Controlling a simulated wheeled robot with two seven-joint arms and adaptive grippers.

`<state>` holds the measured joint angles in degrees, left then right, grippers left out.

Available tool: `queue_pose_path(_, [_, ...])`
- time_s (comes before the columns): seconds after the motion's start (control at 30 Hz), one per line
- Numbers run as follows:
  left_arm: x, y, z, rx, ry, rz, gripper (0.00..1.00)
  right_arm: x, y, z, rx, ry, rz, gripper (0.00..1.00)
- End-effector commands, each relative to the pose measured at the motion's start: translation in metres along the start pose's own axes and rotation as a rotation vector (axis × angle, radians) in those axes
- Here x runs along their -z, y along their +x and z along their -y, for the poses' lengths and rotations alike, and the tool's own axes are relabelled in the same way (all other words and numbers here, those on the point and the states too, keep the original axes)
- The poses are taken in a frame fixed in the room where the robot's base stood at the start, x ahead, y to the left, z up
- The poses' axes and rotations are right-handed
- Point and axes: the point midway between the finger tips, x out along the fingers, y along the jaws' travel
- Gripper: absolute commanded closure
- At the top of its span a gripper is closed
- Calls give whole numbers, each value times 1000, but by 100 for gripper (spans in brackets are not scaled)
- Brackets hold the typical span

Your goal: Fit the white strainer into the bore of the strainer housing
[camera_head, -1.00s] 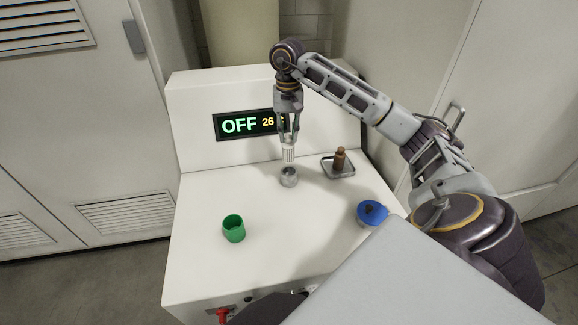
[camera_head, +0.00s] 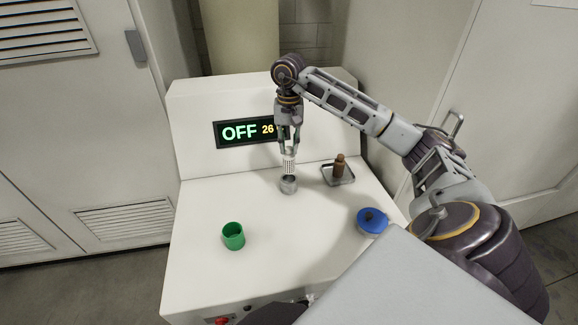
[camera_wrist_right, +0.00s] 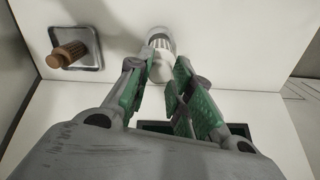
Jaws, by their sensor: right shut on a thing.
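The white ribbed strainer (camera_head: 289,163) is upright in my right gripper (camera_head: 289,150), which is shut on its upper end. The strainer housing (camera_head: 288,187), a small grey metal cup, stands on the white machine top directly below. The strainer's lower end is at or just above the housing's mouth; I cannot tell whether it has entered the bore. In the right wrist view, the strainer (camera_wrist_right: 161,71) shows beyond the fingers of my right gripper (camera_wrist_right: 163,88), largely covering the housing. My left gripper is not in view.
A metal tray (camera_head: 346,181) with a brown plug-like piece (camera_head: 339,166) lies right of the housing. A green cup (camera_head: 233,237) stands front left, and a blue knobbed piece (camera_head: 371,221) front right. A display (camera_head: 240,132) reading OFF is on the panel behind. The middle top is clear.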

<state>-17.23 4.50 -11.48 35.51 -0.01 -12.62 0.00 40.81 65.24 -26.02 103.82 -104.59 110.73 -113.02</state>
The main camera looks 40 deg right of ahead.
Motion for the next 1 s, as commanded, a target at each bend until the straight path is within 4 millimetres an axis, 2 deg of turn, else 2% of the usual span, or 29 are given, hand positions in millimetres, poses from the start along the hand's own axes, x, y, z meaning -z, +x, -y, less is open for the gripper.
queue_pose_path(0.4, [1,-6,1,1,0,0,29,0,39,0,-1,-1,2,100])
queue_pose_path(1.0, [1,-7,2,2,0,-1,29,0,50,0,-2,-1,2,100])
